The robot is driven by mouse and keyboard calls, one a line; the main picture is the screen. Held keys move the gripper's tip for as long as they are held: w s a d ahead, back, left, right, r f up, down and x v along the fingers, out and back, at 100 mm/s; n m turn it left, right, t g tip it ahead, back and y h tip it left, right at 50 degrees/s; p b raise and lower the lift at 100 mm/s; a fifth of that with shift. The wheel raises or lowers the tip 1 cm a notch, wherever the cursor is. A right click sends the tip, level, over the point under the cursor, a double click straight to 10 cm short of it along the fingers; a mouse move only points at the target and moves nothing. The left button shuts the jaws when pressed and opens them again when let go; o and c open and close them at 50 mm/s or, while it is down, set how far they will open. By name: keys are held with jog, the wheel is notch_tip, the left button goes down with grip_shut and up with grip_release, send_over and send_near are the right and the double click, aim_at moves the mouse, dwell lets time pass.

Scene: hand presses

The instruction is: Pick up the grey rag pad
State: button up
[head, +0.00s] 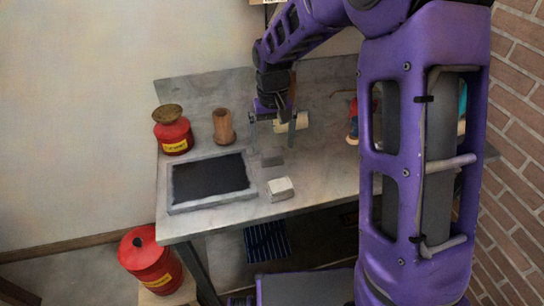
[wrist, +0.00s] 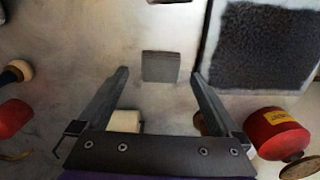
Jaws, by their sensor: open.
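The grey rag pad (head: 272,161) appears to be the small flat grey square on the bench, just right of the framed dark pad. In the wrist view the rag pad (wrist: 161,66) lies between and slightly beyond my fingertips, with bench showing on both sides. My gripper (head: 272,128) points down over the bench behind the rag pad in the head view. In the wrist view my gripper (wrist: 159,74) has its fingers wide apart with nothing held. I cannot tell the exact height of the fingertips above the bench.
A framed dark pad (head: 210,177) lies left of the rag pad, and a pale block (head: 281,188) sits in front. A red can (head: 173,135), a wooden cylinder (head: 223,127) and a cream roll (head: 300,122) stand behind. Another red can (head: 151,264) is below the bench (head: 235,208).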

aim_at(272, 151)
jog(key=f, duration=0.5)
jog(key=shift+w+a+b, duration=0.1)
jog(key=shift+w+b, duration=0.2)
jog(key=shift+r, duration=0.1)
jog(key=shift+c, duration=0.2)
jog(key=c, duration=1.2)
